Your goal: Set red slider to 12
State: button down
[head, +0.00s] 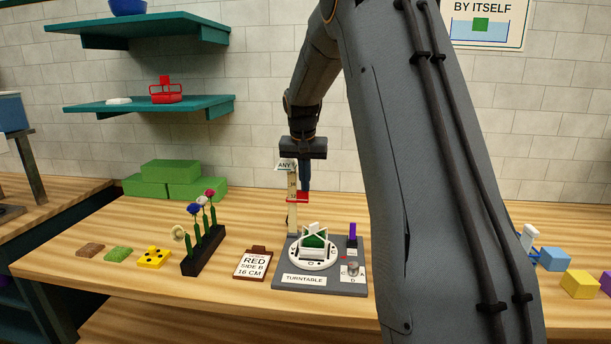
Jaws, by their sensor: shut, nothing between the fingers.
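The red slider (298,198) sits on an upright pale ruler post (292,218) behind the turntable, in the upper part of the post. The scale marks are too small to read. My gripper (305,189) points down beside the post, with its dark fingers shut and empty. Its fingertips are at or just above the slider's right part; I cannot tell whether they touch it. The gripper's body partly covers the top of the post, near a small "ANY" sign (284,165).
The turntable base (304,281) stands in front of the post, holding a green item. A clipboard (254,263) reads "RED SIDE B 16 CM". A black rack (203,251) with flowers, a yellow block (154,257) and green foam blocks (170,180) are left. My arm hides much of the right side.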

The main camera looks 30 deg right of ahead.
jog(key=w+d+b+v, duration=0.1)
jog(key=v, duration=1.3)
jog(key=s+a+f+n+y, duration=0.1)
jog(key=s+a+f+n, duration=0.2)
jog(key=s+a+f, duration=0.85)
jog(key=s+a+f+n, duration=0.2)
jog(key=s+a+f, duration=0.1)
jog(key=s+f, duration=0.4)
jog(key=s+a+f+n+g, duration=0.1)
jog(key=s+a+f, duration=0.2)
jog(key=s+f, duration=0.4)
jog(key=s, duration=0.5)
jog(key=shift+a+f+n+y, duration=0.4)
